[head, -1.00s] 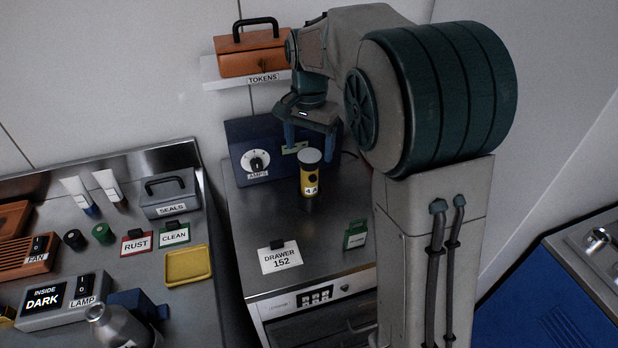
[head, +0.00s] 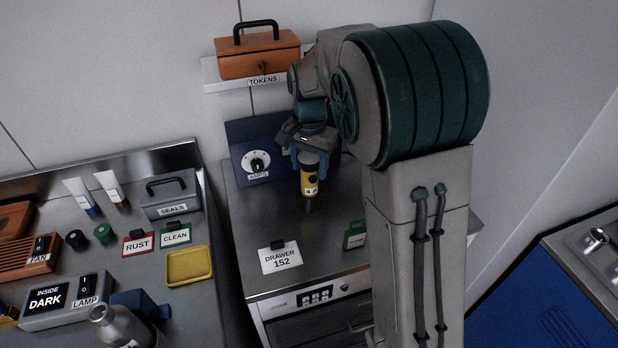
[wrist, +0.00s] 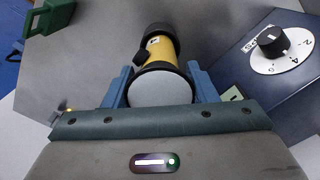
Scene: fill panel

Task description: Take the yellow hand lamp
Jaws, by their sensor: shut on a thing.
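The yellow hand lamp (head: 309,183) stands upright on the steel top of the drawer cabinet, with black bands and a label on its side. In the wrist view the lamp (wrist: 160,50) shows its pale round end close to the palm. My gripper (head: 309,160) is at the lamp's upper end. In the wrist view its blue fingers (wrist: 160,86) are on either side of the lamp's head, shut on it. Part of the lamp's top is hidden by the gripper in the head view.
A blue AMPS dial box (head: 245,150) stands just behind the lamp. A DRAWER 152 card (head: 281,260) and a small green tag (head: 355,236) stand nearer the front. An orange TOKENS box (head: 258,55) sits on a shelf above. The cabinet top (head: 250,215) left of the lamp is clear.

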